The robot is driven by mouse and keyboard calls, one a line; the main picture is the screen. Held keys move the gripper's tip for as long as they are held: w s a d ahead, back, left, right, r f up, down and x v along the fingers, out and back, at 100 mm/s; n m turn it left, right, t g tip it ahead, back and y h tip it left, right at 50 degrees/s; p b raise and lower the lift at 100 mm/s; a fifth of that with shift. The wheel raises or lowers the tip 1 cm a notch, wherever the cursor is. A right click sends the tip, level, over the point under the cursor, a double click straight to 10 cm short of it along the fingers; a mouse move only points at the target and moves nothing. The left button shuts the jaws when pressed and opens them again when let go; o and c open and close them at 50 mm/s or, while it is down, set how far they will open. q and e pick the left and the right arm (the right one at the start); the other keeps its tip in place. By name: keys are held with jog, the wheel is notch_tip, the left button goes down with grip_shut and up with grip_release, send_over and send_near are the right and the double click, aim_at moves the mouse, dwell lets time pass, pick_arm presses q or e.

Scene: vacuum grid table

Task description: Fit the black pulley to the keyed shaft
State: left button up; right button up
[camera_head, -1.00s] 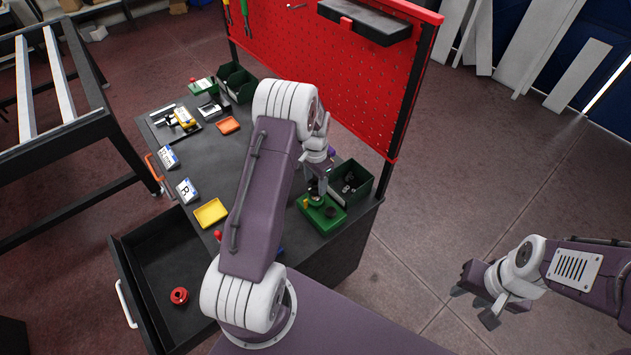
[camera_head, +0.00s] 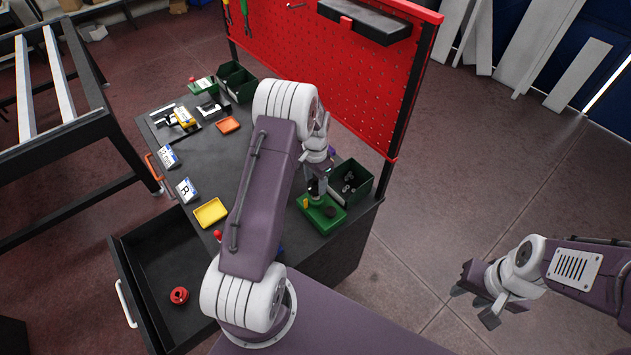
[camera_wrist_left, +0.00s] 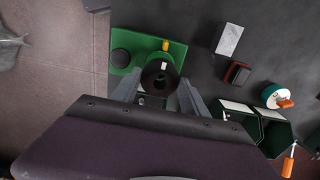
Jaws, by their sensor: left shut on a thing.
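The black pulley (camera_wrist_left: 160,77) is between the fingers of my left gripper (camera_wrist_left: 158,94) in the left wrist view, with its bore facing the camera. My left gripper (camera_head: 317,190) is shut on it over the green base (camera_head: 325,222), which also shows in the left wrist view (camera_wrist_left: 148,48). A yellow piece (camera_wrist_left: 165,45) and a round black part (camera_wrist_left: 121,58) are on the base. The keyed shaft is hidden by the pulley, so I cannot tell whether the pulley is around it. My right gripper (camera_head: 490,300) is open and empty, away from the table.
A dark green bin (camera_head: 352,180) stands just beside the base. The red pegboard (camera_head: 330,85) rises behind the table. A yellow tray (camera_head: 210,212) lies left of my left arm. A red ring-shaped part (camera_head: 180,295) lies in the open drawer (camera_head: 165,262).

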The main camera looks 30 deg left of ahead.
pick_arm(q)
jog(key=shift+f+b, duration=1.5)
jog(key=shift+f, duration=0.6)
dwell(0.7)
dwell(0.5)
jog(key=o, duration=1.6)
jog(key=shift+r, duration=0.1)
notch_tip(320, 180, up, 9)
jog(key=shift+f+b, duration=0.1)
jog(key=shift+b, duration=1)
